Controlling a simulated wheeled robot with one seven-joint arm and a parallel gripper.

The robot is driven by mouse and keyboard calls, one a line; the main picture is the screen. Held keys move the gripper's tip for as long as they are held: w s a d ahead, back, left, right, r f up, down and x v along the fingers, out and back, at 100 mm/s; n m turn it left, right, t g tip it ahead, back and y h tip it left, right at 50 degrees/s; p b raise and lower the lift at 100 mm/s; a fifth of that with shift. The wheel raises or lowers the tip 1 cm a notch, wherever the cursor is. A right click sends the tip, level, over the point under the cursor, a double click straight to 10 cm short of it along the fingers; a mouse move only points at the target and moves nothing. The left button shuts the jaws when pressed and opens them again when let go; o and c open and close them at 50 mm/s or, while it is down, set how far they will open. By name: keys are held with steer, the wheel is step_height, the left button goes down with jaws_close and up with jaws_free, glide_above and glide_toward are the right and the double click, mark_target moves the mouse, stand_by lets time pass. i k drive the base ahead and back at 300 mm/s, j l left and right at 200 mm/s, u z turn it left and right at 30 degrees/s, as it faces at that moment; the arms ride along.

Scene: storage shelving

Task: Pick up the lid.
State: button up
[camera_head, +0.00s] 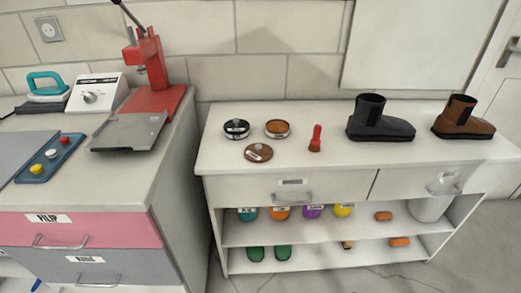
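A round brown lid (252,157) with a small pale knob lies flat on the white cabinet top, near its front left. Just behind it stand a round black tin (236,134) with a pale knob-like spot on top, and a round orange-brown tin (277,134). The lid is apart from the black tin and close to the orange-brown one. My gripper is not in view.
A red-handled tool (315,140) stands right of the lid. A black boot (375,126) and a brown boot (462,122) stand further right. A red press (150,70) is on the left counter. The cabinet top in front of the boots is clear.

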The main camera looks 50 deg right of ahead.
mark_target(257, 152)
steer(key=i+j, duration=0.15)
steer(key=i, duration=0.25)
steer(key=i+j, duration=0.1)
steer(key=i, duration=0.35)
